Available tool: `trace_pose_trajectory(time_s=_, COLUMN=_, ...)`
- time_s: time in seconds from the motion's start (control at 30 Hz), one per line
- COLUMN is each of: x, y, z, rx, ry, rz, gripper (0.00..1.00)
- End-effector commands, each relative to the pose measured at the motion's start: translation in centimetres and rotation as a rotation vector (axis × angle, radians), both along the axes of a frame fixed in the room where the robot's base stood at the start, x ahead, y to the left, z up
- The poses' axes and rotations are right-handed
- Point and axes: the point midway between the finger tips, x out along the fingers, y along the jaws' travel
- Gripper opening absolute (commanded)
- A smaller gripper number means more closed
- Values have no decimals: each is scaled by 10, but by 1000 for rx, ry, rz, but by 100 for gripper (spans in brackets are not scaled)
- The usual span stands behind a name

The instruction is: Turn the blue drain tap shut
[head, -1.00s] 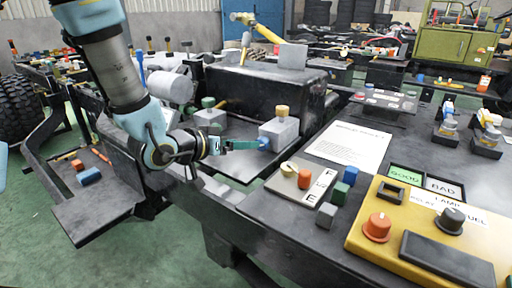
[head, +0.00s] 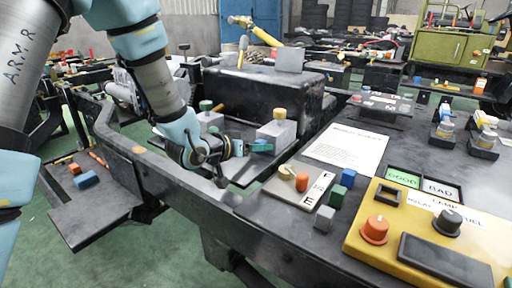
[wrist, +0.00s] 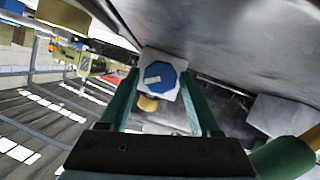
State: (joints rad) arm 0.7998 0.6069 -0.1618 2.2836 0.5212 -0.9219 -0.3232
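The blue drain tap (wrist: 159,79) is an eight-sided knob with a pale bar across it, on the side face of a pale grey block. In the wrist view the bar lies nearly level, tilted a little. My gripper (wrist: 160,75) is open, with one green finger on each side of the knob and a small gap showing on both sides. In the head view my gripper (head: 262,147) is at the left face of the block (head: 283,132), and its fingers mostly hide the blue tap there. How deep the knob sits between the fingers is hard to tell.
A yellow knob (head: 280,113) tops the same block. A second block with a green knob (head: 206,105) stands to the left, near a large black tank (head: 260,90). The panel at right holds a yellow control box (head: 425,225) and small coloured blocks. A dark frame rail runs below my wrist.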

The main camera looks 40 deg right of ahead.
Motion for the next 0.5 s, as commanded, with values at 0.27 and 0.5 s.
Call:
trace_pose_trajectory(time_s=0.27, x=0, y=0, z=0, rx=0, ry=0, rz=0, gripper=31)
trace_pose_trajectory(time_s=0.5, x=0, y=0, z=0, rx=0, ry=0, rz=0, gripper=4)
